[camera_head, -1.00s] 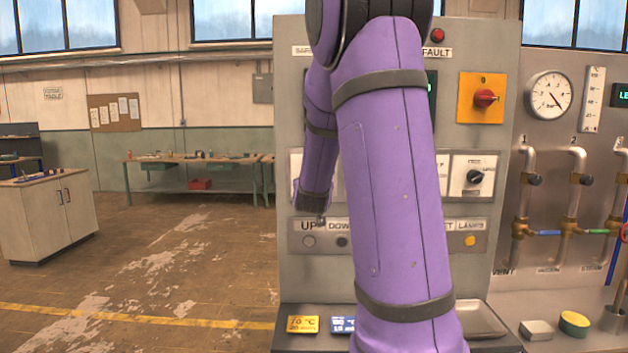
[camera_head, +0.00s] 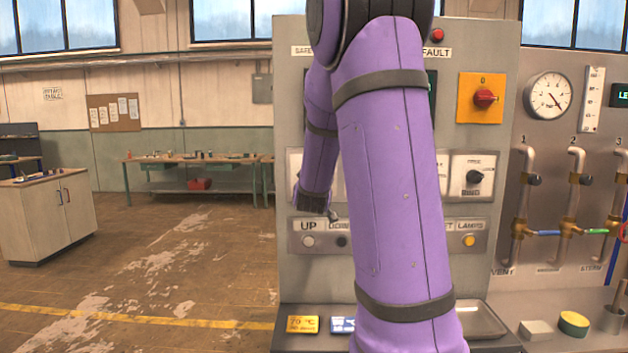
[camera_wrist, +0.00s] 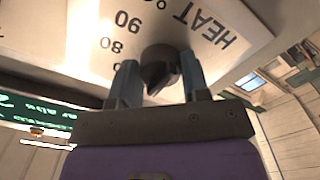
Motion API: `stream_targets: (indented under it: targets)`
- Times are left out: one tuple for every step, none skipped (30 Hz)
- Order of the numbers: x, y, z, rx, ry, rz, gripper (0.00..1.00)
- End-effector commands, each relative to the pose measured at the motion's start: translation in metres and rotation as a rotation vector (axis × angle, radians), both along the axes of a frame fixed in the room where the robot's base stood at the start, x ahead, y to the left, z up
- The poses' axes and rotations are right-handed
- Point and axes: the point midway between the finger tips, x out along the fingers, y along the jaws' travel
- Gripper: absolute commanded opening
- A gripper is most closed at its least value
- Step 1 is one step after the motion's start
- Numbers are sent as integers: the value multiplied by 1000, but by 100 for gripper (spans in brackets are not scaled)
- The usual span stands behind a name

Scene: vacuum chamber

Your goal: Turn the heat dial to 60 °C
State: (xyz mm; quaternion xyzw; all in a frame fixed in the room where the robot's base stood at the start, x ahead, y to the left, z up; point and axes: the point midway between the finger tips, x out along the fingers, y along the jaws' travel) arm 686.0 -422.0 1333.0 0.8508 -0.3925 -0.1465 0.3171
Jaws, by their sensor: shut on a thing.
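The heat dial (camera_wrist: 158,68) is a dark round knob on a pale plate (camera_wrist: 75,40) in the wrist view. The plate is marked "HEAT °", with 80 and 90 legible beside the knob; I cannot read which mark the knob points to. My gripper (camera_wrist: 160,82) has its two blue-grey fingers on either side of the knob, shut on it. In the head view my own purple arm covers the dial and most of the gripper.
The grey control panel (camera_head: 480,45) carries an orange plate with a red switch (camera_head: 485,98), another dark knob (camera_head: 474,177) and a lamp button (camera_head: 469,240). A yellow card reading 70 °C (camera_head: 303,324) lies on the ledge. Pipes and a gauge (camera_head: 548,96) stand at the right.

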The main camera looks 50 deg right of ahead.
Motion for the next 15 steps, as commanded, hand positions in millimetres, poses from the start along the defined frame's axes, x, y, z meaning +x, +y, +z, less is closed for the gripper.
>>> stream_targets:
  targets:
    - [0, 0, -1, 0, 2, 2, 19]
    - [0, 0, 0, 0, 2, 2, 19]
    - [0, 0, 0, 0, 2, 2, 45]
    - [0, 0, 0, 0, 2, 2, 52]
    - [0, 0, 0, 0, 2, 2, 59]
    - [0, 0, 0, 0, 1, 1, 68]
    - [0, 0, 0, 0, 1, 1, 68]
    - [0, 0, 0, 0, 1, 1, 68]
    - [0, 0, 0, 0, 0, 1, 68]
    - [0, 0, 0, 0, 0, 1, 68]
    - [0, 0, 0, 0, 0, 1, 68]
    - [0, 0, 0, 0, 0, 1, 68]
    - [0, 0, 0, 0, 0, 1, 68]
    - [0, 0, 0, 0, 0, 1, 68]
    - [0, 1, 0, 0, 0, 1, 68]
